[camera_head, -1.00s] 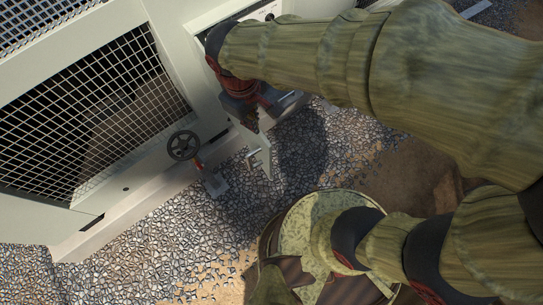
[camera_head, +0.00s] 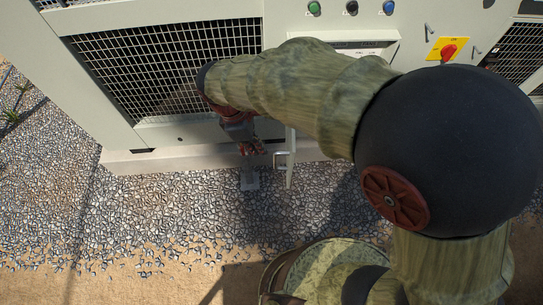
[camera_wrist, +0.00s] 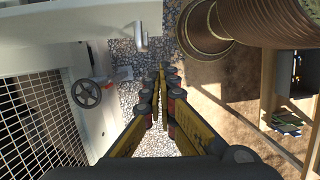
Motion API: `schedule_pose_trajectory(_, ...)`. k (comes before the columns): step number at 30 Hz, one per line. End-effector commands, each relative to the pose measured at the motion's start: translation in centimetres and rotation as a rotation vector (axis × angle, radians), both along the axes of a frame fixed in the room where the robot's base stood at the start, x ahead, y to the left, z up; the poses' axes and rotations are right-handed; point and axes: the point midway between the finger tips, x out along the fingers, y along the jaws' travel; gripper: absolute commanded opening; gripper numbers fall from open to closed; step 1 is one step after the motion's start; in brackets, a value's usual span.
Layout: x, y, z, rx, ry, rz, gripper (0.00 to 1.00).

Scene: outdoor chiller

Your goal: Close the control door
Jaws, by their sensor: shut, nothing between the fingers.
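The control door (camera_head: 291,158) appears as a narrow pale panel edge with a handle, standing out from the pale chiller cabinet; it looks open, though my arm hides most of it. In the wrist view a metal handle (camera_wrist: 140,38) sticks out below a pale panel at the top, which seems to be this door. My gripper (camera_head: 250,148) is low in front of the cabinet, just left of the door edge. In the wrist view my gripper (camera_wrist: 162,72) has its fingers together and empty, pointing toward the gravel, below the handle and apart from it.
A dark valve wheel (camera_wrist: 87,93) sits left of my gripper, beside a mesh grille (camera_wrist: 35,125). Green (camera_head: 314,8), black (camera_head: 351,8) and blue (camera_head: 389,8) buttons and a red switch (camera_head: 448,51) are on the cabinet. Gravel (camera_head: 170,215) lies open in front.

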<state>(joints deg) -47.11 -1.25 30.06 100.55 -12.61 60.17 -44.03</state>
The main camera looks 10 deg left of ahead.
Motion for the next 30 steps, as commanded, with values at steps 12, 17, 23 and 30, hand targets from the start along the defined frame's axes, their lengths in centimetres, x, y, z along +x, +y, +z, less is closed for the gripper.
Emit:
schedule_pose_trajectory(12,0.2,-1.8,-7.1,-0.002,0.002,-0.004,0.00)
schedule_pose_trajectory(17,0.4,-2.9,-9.3,0.001,0.000,-0.006,0.00)
schedule_pose_trajectory(23,0.8,-5.4,-9.2,0.000,0.000,-0.005,0.00)
schedule_pose_trajectory(30,0.9,-6.3,-9.2,0.001,-0.001,-0.003,0.00)
